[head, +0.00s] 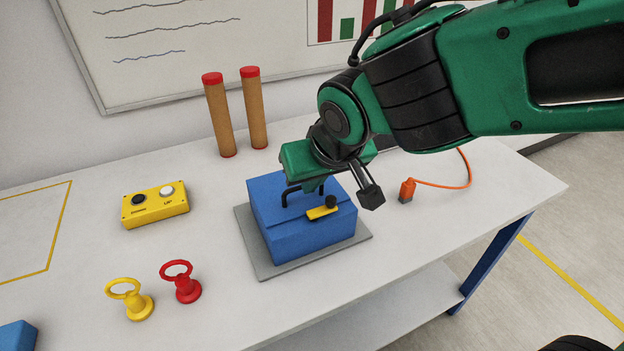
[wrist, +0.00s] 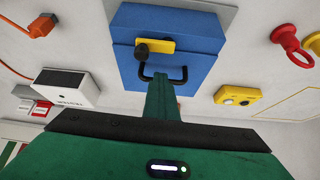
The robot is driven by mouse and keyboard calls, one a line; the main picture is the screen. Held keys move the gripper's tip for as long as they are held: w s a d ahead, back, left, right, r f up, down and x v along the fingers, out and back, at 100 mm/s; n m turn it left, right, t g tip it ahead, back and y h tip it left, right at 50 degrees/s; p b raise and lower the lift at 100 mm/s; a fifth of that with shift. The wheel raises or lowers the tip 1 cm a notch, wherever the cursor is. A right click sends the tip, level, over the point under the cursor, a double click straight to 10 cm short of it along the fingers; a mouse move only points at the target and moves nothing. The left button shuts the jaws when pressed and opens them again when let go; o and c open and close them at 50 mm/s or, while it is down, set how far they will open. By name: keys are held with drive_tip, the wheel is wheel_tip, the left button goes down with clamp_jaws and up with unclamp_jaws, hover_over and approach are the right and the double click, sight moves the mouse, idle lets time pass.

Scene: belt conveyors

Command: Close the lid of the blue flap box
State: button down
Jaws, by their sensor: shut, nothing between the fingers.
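The blue flap box (head: 312,239) stands on a grey mat (head: 262,266) on the white table. Its lid (head: 266,187) looks down flat on the body, with a thin seam along the front. A black handle (head: 287,197) and a yellow latch bar (head: 321,212) with a black knob (head: 331,202) are on it. My gripper (head: 312,187) is shut and empty, its green fingers pointing down at the lid by the handle. In the wrist view the fingertips (wrist: 161,82) overlap the handle (wrist: 174,80); I cannot tell whether they touch.
A yellow button box (head: 155,205), a yellow ring peg (head: 138,303) and a red ring peg (head: 187,288) stand left of the box. Two brown posts (head: 219,120) with red caps stand behind. An orange plug (head: 407,190) with a cable lies right, near the table edge.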

drive_tip(key=shift+s+d+f+g, duration=0.2)
drive_tip(key=shift+s+f+g, duration=0.1)
drive_tip(key=shift+s+f, duration=0.55)
drive_tip(key=shift+w+a+r, duration=0.1)
drive_tip(key=shift+w+r, duration=0.25)
drive_tip(key=shift+w+a+r, duration=0.15)
drive_tip(key=shift+w+r, duration=0.7)
drive_tip(key=shift+r, duration=0.1)
wheel_tip(320, 180, up, 2)
drive_tip(key=shift+s+r, duration=0.1)
drive_tip(key=shift+r, duration=0.15)
drive_tip(key=s+d+f, duration=0.1)
drive_tip(key=s+d, duration=0.4)
drive_tip(key=s, duration=0.3)
drive_tip(key=w+a+r+g, duration=0.1)
drive_tip(key=w+a+r, duration=0.25)
drive_tip(key=r, duration=0.35)
drive_tip(key=w+a+r, duration=0.2)
drive_tip(key=w+r, duration=0.3)
drive_tip(key=r, duration=0.2)
hover_over(301, 197)
wheel_tip(301, 197, down, 13)
drive_tip(key=shift+r+h, duration=0.15)
drive_tip(key=shift+h, duration=0.15)
